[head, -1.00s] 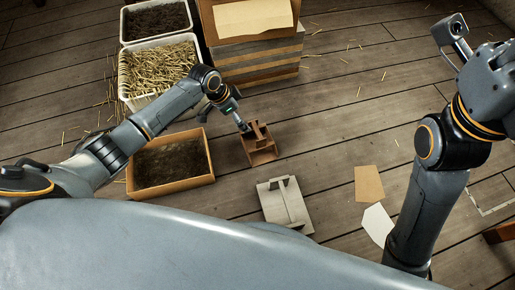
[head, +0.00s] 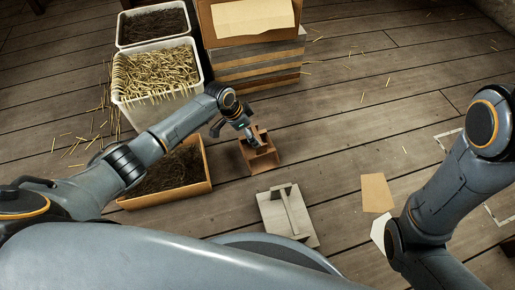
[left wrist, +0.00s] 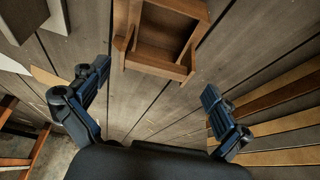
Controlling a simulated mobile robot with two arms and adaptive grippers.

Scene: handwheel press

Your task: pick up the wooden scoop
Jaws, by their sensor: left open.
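The wooden scoop (head: 265,164) is a reddish-brown, box-like piece with low walls, standing on the plank floor in the middle of the head view. In the left wrist view the scoop (left wrist: 158,55) shows at the top centre, beyond my fingers. My left gripper (head: 248,140) is at the scoop's upper left side in the head view and covers part of it. In the left wrist view my left gripper (left wrist: 155,82) has its fingers spread wide with nothing between the tips. My right gripper is out of view; only my right arm shows at the right.
A shallow box of dark material (head: 208,186) stands left of the scoop, under my left arm. A pale handled board (head: 270,212) lies in front. Straw tub (head: 122,100) and stacked boards (head: 262,75) stand behind. Brown sheet (head: 376,193) lies right; floor beyond is mostly clear.

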